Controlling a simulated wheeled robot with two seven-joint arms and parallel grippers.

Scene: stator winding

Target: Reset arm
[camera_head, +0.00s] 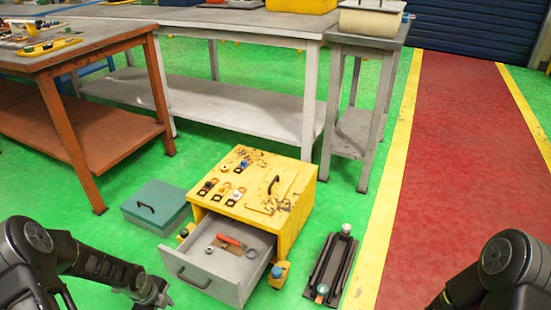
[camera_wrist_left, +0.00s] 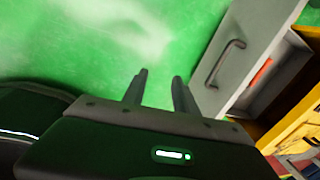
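My left arm (camera_head: 75,262) comes in from the lower left of the head view. My left gripper (camera_head: 160,294) is low, left of the open drawer. In the left wrist view its two fingers (camera_wrist_left: 157,88) are apart with only green floor between them, so it is open and empty. My right arm (camera_head: 495,272) shows at the lower right of the head view; its gripper is out of the frame. The yellow cabinet (camera_head: 290,205) has its grey drawer (camera_head: 232,283) pulled out, with a red-handled tool (camera_head: 232,242) inside. The drawer handle (camera_wrist_left: 225,62) is just right of my left fingers.
A teal box (camera_head: 155,207) lies on the floor left of the cabinet. A dark tray-like rack (camera_head: 331,268) lies to its right. An orange-legged table (camera_head: 160,95) and grey benches (camera_head: 313,85) stand behind. The red walkway (camera_head: 460,150) is clear.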

